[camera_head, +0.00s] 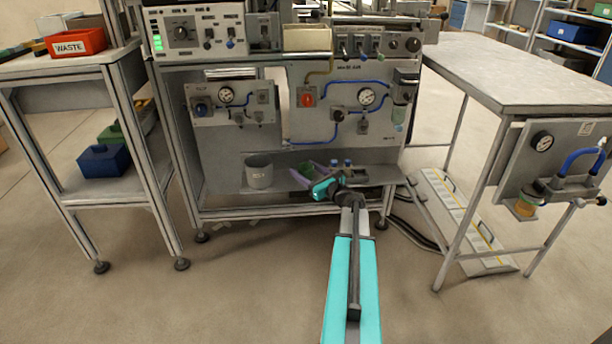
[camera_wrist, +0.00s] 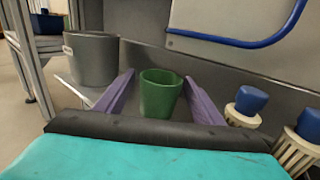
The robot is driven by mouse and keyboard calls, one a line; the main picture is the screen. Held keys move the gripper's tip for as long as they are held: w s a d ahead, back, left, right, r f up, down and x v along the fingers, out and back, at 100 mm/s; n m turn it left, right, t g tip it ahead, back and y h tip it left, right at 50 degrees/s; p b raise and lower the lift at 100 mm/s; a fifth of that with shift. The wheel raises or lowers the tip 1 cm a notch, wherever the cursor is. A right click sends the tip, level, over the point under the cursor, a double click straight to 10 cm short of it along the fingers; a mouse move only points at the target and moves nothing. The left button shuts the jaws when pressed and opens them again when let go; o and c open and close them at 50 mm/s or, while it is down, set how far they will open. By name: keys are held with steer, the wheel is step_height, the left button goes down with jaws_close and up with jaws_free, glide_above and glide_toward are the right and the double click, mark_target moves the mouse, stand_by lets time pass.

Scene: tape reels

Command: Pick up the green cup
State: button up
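The green cup (camera_wrist: 160,95) stands upright on the lower shelf of the workbench, in the middle of the wrist view. My gripper (camera_wrist: 160,80) has two purple fingers, one on each side of the cup. The fingers are spread, with a narrow gap at the left of the cup and a very small one at the right, so the gripper looks open. In the head view my gripper (camera_head: 302,172) reaches in over the shelf, and the cup is mostly hidden there by the arm and fingers.
A grey pot (camera_head: 259,172) stands on the shelf to the left; it also shows in the wrist view (camera_wrist: 91,58). Blue-capped bottles (camera_wrist: 248,103) stand close at the right. A panel with a blue hose (camera_wrist: 235,30) is behind. A blue bin (camera_head: 104,161) sits on the left cart.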

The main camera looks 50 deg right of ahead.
steer(key=c, duration=0.9)
steer(key=shift+r+p, duration=2.15)
steer(key=shift+r, duration=2.85)
